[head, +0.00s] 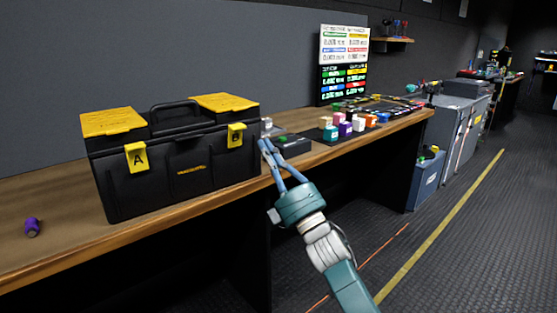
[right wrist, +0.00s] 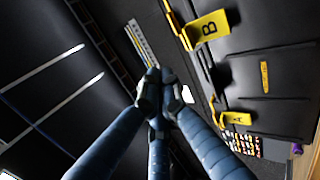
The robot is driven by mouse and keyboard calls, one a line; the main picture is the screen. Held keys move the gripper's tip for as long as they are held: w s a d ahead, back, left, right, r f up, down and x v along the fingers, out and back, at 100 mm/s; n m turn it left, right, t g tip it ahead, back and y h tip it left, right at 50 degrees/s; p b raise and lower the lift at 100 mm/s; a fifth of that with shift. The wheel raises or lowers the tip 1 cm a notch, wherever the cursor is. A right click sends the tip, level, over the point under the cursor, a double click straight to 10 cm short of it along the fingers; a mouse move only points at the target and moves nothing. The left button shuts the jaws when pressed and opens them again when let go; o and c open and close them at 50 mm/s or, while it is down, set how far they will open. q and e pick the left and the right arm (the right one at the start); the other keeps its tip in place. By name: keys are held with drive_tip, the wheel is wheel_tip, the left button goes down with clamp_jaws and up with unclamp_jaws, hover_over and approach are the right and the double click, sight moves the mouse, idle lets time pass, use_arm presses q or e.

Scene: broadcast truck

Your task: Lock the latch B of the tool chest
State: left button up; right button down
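The black tool chest (head: 180,175) with yellow lid panels stands on the wooden bench, its lid down. Yellow latch B (head: 236,136) is at the right of its front face, and yellow latch A (head: 136,157) at the left. In the right wrist view, latch B (right wrist: 208,30) is upper right of the fingertips and latch A (right wrist: 236,118) lower right. I cannot tell whether latch B is fastened. My right gripper (head: 266,146) is just right of the chest's front right corner, apart from latch B. Its blue fingertips (right wrist: 160,88) meet, with nothing between them. My left gripper is not in view.
A purple object (head: 32,227) lies on the bench (head: 50,255) at left. A dark box (head: 293,144) and several coloured blocks (head: 345,128) stand right of the chest. A screen (head: 343,65) stands behind. The floor in front is free.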

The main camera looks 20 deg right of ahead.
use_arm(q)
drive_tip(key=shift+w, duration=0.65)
use_arm(e)
drive_tip(key=s, duration=0.2)
drive_tip(key=s+d, duration=0.1)
drive_tip(key=s, duration=0.1)
drive_tip(key=shift+s+d+f, duration=0.1)
drive_tip(key=shift+s+f, duration=0.1)
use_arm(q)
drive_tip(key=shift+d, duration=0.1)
